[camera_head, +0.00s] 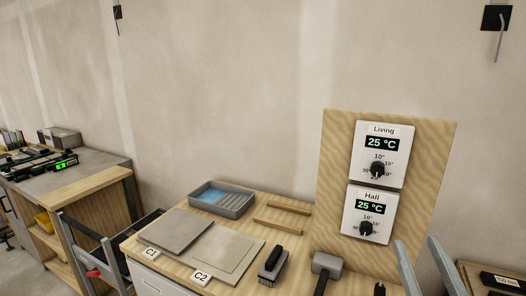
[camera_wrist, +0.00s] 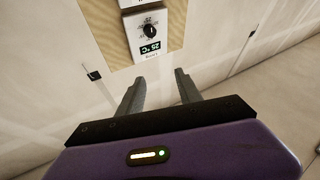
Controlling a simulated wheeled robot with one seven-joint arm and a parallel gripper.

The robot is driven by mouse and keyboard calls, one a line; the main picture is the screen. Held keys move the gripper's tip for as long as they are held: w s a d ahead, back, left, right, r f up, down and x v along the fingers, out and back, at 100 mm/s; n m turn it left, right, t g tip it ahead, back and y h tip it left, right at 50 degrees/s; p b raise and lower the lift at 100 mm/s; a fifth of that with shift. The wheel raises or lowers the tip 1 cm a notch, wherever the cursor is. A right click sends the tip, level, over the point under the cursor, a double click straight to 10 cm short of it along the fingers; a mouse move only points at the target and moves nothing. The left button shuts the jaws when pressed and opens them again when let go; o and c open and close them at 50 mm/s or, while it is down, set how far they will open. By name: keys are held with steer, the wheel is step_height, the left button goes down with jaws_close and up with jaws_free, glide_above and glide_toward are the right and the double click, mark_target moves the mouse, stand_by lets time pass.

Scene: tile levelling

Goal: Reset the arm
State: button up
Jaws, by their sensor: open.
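My gripper (camera_head: 424,266) shows at the lower right of the head view, its two grey fingers apart with nothing between them. In the wrist view my gripper (camera_wrist: 160,92) is also open and empty, with the purple wrist body below it. It is held in front of and to the right of the wooden board with the thermostats, touching nothing that I can see. The rest of my arm is out of the head view.
A wooden board (camera_head: 335,150) carries a Living thermostat (camera_head: 397,160) and a Hall thermostat (camera_head: 352,222), both reading 25 °C. The bench holds tiles C1 (camera_head: 175,229) and C2 (camera_head: 226,252), a blue-grey tray (camera_head: 222,198), a brush (camera_head: 272,266) and a mallet (camera_head: 326,264).

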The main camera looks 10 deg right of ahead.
steer(key=s+a+f+g+y, duration=0.1)
steer(key=s+a+f+g, duration=0.3)
steer(key=s+f, duration=0.7)
steer(key=s+a+f+g+y, duration=0.2)
steer(key=s+a+f+g, duration=0.2)
steer(key=s+f, duration=0.7)
steer(key=s+a, duration=0.2)
steer(key=s, duration=0.5)
steer(key=shift+m, duration=0.3)
